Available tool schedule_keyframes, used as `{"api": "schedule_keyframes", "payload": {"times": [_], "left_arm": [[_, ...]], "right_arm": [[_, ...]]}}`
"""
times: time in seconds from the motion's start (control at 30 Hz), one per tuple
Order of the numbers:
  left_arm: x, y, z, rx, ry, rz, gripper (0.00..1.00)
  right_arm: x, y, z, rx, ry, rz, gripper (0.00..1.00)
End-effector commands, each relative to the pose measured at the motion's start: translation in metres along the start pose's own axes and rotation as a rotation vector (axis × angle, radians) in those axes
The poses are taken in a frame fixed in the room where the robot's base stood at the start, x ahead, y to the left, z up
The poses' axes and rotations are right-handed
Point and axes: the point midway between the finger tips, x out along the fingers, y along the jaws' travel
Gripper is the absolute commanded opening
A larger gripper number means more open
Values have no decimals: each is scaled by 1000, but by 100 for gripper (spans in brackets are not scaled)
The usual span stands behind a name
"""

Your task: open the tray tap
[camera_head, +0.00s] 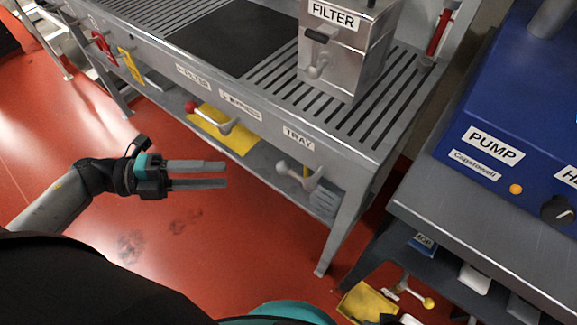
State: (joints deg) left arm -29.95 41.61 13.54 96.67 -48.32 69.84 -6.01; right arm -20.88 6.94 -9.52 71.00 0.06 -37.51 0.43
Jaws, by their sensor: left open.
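The tray tap (302,174) is a grey lever handle on the front panel of the metal bench, just under the label TRAY (298,138). Its lever slants across the front of the panel. My left gripper (226,174) is open and empty, its two grey fingers pointing right. In the picture it is left of the tap, apart from it, over the red floor. My right gripper is not in view.
A red-knobbed tap (212,118) sits left on the same panel. The slatted bench (385,130) carries a metal FILTER box (345,55). A blue PUMP unit (500,110) stands on the right-hand table. Red floor (235,245) lies open before the bench.

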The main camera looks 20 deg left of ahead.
Motion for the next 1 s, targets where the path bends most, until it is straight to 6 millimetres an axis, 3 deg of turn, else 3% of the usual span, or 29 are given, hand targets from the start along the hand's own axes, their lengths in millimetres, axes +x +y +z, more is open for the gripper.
{"api": "schedule_keyframes", "payload": {"times": [0.17,0.7,1.0], "left_arm": [[21,0,-1,3,5,-4,43],[129,-1,0,2,1,-7,43],[150,-1,0,-2,0,-3,43]], "right_arm": [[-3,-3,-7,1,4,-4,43],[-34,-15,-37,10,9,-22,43],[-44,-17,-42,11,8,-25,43]]}}
